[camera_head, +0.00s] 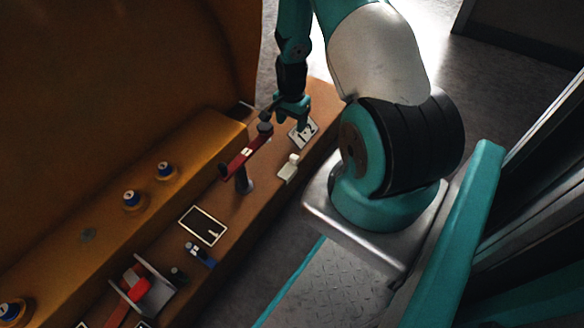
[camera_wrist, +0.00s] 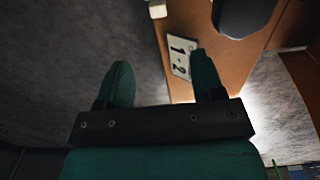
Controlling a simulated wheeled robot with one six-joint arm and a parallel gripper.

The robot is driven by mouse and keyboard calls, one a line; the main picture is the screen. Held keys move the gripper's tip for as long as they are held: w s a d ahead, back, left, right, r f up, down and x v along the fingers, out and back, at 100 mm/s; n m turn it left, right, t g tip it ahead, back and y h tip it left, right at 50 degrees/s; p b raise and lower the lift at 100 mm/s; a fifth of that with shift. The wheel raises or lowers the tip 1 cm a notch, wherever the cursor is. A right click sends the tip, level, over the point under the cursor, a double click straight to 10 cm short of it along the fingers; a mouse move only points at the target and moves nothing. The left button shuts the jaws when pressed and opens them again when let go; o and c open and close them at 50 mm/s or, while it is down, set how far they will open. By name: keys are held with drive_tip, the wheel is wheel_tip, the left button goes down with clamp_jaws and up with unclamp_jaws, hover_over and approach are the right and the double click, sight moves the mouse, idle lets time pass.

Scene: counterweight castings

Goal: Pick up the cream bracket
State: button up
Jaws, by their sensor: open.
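The cream bracket (camera_head: 289,168) is a small pale block with a raised part, lying on the brown ledge near its right edge in the head view. In the wrist view only part of a cream piece, apparently the bracket (camera_wrist: 157,9), shows at the top edge. My gripper (camera_head: 289,114) is open and empty, above the far end of the ledge, beyond the bracket and apart from it. In the wrist view its two teal fingers (camera_wrist: 161,63) are spread, with grey floor and the ledge's edge behind them.
A white card marked 1 and 2 (camera_head: 303,133) lies below my gripper; it also shows in the wrist view (camera_wrist: 180,56). A red bar (camera_head: 240,161) on a dark post stands left of the bracket. A black framed panel (camera_head: 203,226) and a blue piece (camera_head: 200,256) lie nearer.

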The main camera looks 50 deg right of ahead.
sight(293, 158)
wheel_tip(293, 158, down, 13)
drive_tip(key=b, duration=0.6)
drive_tip(key=shift+s+d+r, duration=0.1)
drive_tip(key=shift+r, duration=0.1)
wheel_tip(293, 158, down, 5)
drive_tip(key=b, duration=0.4)
drive_tip(key=shift+s+f, duration=0.1)
drive_tip(key=c, duration=1)
